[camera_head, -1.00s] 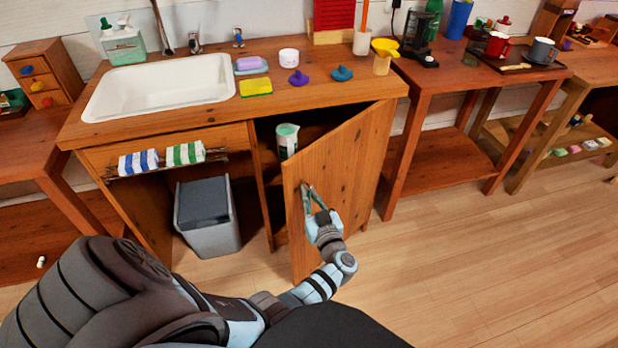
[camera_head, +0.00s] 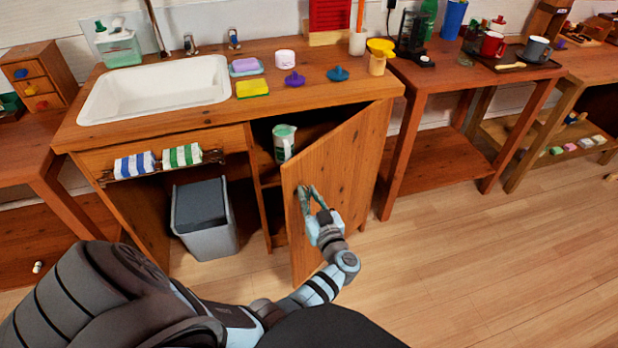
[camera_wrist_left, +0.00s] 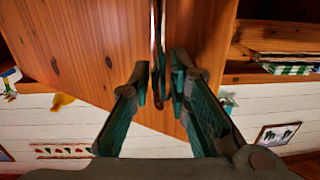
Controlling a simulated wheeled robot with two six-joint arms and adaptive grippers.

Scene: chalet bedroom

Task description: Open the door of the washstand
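The washstand (camera_head: 262,85) is a wooden cabinet with a white basin, an open bay on the left and a hinged door on the right. Its door (camera_head: 345,165) stands part-way open, swung out towards me, hinged at its right side. A green-and-white cup (camera_head: 284,143) shows inside the compartment behind it. My left gripper (camera_head: 311,192) is at the door's front face near its free edge. In the left wrist view, the gripper's fingers (camera_wrist_left: 160,85) lie close on both sides of the thin upright door handle (camera_wrist_left: 158,40). My right gripper is in no view.
A grey bin (camera_head: 205,218) stands in the open bay, below striped towels (camera_head: 160,160) on a rail. Soap, a sponge (camera_head: 252,89) and knobs lie on the top. A wooden side table (camera_head: 440,165) stands right of the door. The floor (camera_head: 460,270) at right is clear.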

